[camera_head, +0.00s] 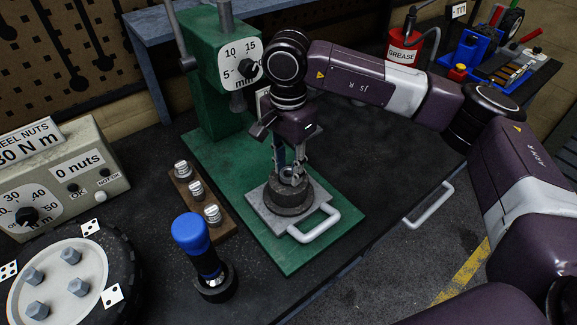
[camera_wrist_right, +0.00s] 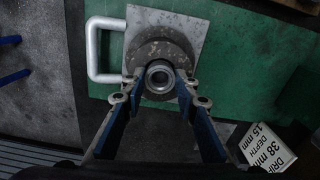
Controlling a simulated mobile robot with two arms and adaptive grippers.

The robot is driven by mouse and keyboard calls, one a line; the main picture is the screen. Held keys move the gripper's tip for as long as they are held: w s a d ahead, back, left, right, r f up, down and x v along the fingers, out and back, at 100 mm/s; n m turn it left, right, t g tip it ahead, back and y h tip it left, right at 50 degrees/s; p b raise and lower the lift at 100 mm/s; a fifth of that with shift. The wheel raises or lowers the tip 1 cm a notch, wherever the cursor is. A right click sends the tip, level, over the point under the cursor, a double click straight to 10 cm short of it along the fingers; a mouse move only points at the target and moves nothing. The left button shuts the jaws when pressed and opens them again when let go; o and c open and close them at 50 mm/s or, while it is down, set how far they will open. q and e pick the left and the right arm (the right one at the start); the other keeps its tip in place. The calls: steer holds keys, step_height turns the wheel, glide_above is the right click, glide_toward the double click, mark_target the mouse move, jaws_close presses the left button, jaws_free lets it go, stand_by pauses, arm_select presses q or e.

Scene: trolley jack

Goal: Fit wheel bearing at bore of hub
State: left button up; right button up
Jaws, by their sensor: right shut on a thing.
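The hub (camera_head: 290,200) is a dark round block with a bore, standing on a grey plate with a white handle on the green press base. It also shows in the right wrist view (camera_wrist_right: 152,52). My right gripper (camera_head: 291,174) points down over the hub, shut on the wheel bearing, a small metal ring (camera_wrist_right: 159,78). In the right wrist view the ring sits between the fingertips (camera_wrist_right: 160,82), over the middle of the hub. Whether it touches the bore or is above it I cannot tell. My left gripper is not in view.
The green press (camera_head: 222,75) with a millimetre dial rises behind the gripper. A wooden block (camera_head: 200,203) with several metal pieces and a blue-handled tool (camera_head: 197,240) stand to the left. A wheel (camera_head: 75,280) lies at front left. The dark bench right of the base is clear.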

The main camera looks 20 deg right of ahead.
mark_target(288, 172)
steer(key=shift+f, duration=0.4)
steer(key=o, duration=1.3)
steer(key=shift+c, duration=0.2)
step_height(288, 172, up, 12)
